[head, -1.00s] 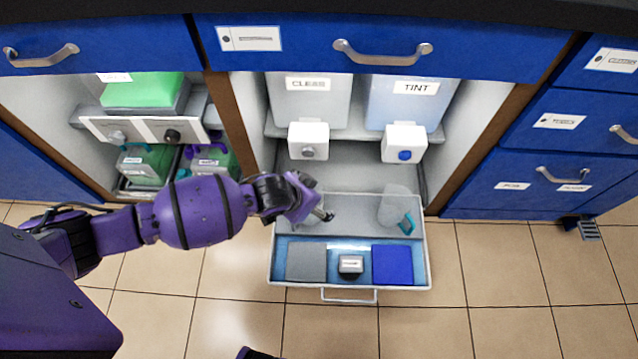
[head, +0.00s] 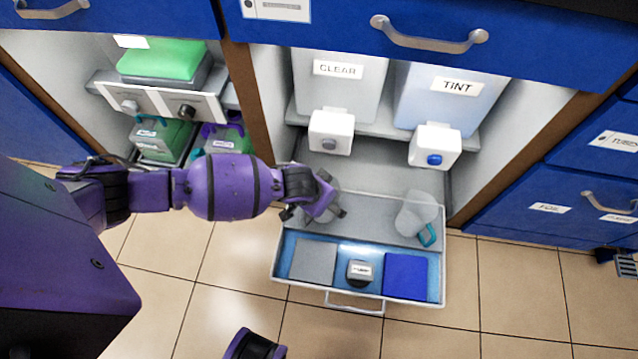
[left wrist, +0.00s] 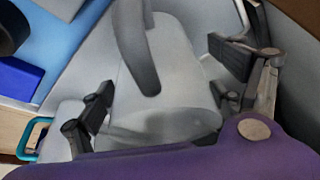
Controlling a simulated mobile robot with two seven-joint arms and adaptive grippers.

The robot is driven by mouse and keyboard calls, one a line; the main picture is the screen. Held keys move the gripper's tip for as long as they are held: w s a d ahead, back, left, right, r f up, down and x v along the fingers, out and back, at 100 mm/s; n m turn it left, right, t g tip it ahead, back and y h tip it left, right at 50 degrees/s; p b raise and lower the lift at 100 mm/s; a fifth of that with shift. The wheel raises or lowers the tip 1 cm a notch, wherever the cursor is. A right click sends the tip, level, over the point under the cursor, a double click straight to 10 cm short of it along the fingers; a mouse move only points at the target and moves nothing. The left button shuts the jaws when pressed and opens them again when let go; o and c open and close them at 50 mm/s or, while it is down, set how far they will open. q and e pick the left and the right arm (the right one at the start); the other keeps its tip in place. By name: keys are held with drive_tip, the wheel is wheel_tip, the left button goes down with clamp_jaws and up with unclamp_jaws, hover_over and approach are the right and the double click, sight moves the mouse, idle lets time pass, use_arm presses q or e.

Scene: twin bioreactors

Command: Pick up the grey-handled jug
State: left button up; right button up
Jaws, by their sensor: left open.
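The grey-handled jug (left wrist: 178,70) is a translucent pale vessel with a curved grey handle (left wrist: 140,50); it fills the middle of the left wrist view. In the head view the jug (head: 322,180) stands in the back left of the pulled-out drawer, largely hidden by my left gripper (head: 316,211). My left gripper is open above the jug. In the left wrist view its fingers (left wrist: 163,68) show on opposite sides of the jug; I cannot tell whether they touch it. My right gripper is not in view.
A teal-handled jug (head: 416,216) stands to the right in the same drawer (head: 360,308). CLEAR (head: 338,88) and TINT (head: 452,100) dispensers overhang behind. A green-lidded container stands left.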

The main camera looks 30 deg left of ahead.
use_arm(q)
drive_tip(key=shift+w+r, duration=0.1)
drive_tip(key=shift+w, duration=0.05)
drive_tip(key=c, duration=1.3)
drive_tip(key=shift+o, duration=0.2)
